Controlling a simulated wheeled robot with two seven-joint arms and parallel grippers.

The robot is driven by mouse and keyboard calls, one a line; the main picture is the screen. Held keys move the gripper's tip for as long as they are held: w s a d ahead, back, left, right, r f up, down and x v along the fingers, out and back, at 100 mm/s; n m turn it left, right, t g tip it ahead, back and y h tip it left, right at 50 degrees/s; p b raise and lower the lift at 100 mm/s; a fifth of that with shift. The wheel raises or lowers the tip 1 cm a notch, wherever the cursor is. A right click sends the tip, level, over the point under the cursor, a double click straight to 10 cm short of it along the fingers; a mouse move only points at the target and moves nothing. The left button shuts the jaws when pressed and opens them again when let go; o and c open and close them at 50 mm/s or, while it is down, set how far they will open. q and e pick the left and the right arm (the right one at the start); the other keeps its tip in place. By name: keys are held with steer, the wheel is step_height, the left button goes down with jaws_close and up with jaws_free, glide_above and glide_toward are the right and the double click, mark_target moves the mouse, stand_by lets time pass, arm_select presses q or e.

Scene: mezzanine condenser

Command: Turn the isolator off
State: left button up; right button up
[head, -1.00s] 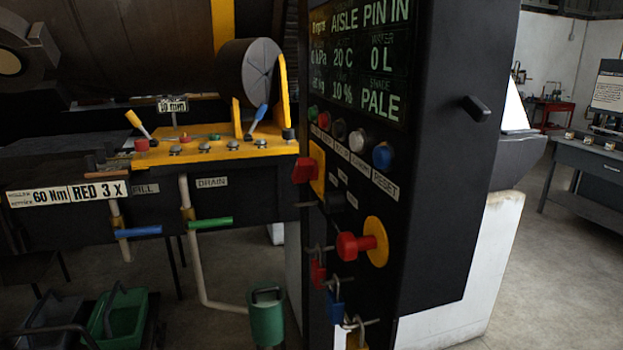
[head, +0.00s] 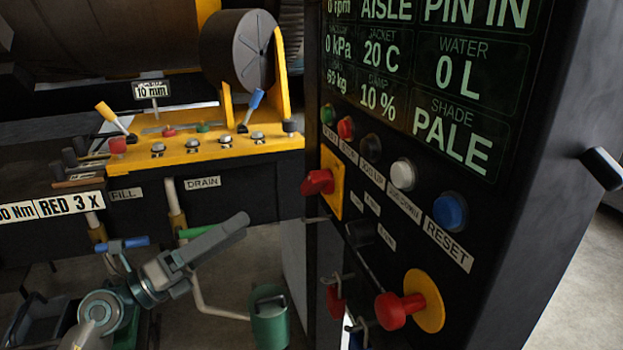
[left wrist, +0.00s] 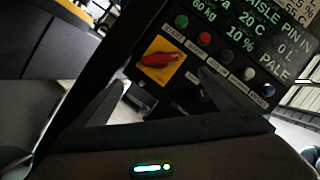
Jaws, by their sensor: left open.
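The isolator is a red rotary handle (head: 318,182) on a yellow square plate (head: 332,186), on the left part of the black control panel. In the left wrist view the red handle (left wrist: 160,60) lies roughly level across its tilted yellow plate. I cannot read its position marks. My left gripper (head: 238,225) is below and left of the isolator in the head view, apart from it. In the left wrist view its two fingers stand apart with nothing between them, and the isolator shows beyond them. My right gripper is not in view.
A red knob (head: 392,308) on a yellow disc (head: 427,300) sits lower on the panel. Coloured buttons, including a blue RESET button (head: 450,211), run beside the isolator. A red padlock (head: 334,300) hangs below. A yellow lever bench (head: 200,150) stands behind left.

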arm_select(q)
steer(key=shift+s, duration=0.1)
steer(key=p, duration=0.7)
glide_toward(305, 187)
steer(key=x, duration=0.9)
steer(key=shift+d+r, duration=0.2)
steer(key=shift+r, duration=0.1)
steer(key=shift+w+d, duration=0.3)
steer(key=shift+d, duration=0.2)
steer(key=c, duration=1)
steer(key=shift+c, duration=0.2)
